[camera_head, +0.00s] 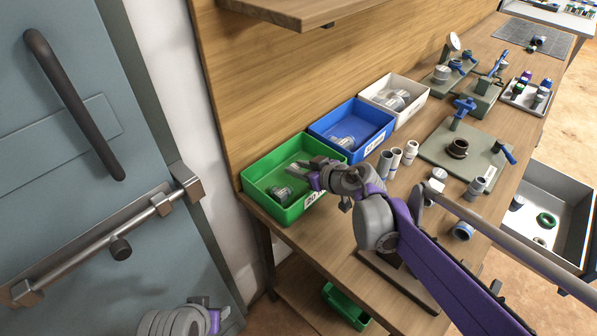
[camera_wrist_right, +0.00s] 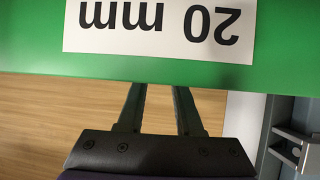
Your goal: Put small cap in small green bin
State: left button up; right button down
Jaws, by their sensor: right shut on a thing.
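The small green bin (camera_head: 250,181) stands on the bench's near left corner, with a "20 mm" label on its front and clear fittings (camera_head: 281,194) inside. The label wall fills the top of the right wrist view (camera_wrist_right: 285,40), upside down. My right gripper (camera_head: 300,168) reaches over the bin's rim at its right side. In the right wrist view its two fingers pass behind the bin wall, so their tips are hidden. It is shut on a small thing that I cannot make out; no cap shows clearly. My left gripper (camera_head: 222,314) is low at the left, away from the bench.
A blue bin (camera_head: 320,127) and a white bin (camera_head: 421,98) stand behind the green one. Several grey fittings (camera_head: 396,160) stand right of my right gripper. A fixture board (camera_head: 434,150) lies farther right. Another green bin (camera_head: 345,305) is below the bench.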

jog(key=shift+f, duration=0.55)
jog(key=shift+f, duration=0.1)
jog(key=shift+f+b, duration=0.55)
jog(key=shift+b, duration=0.05)
jog(key=c, duration=0.6)
grip_release()
jog(key=shift+r, duration=0.15)
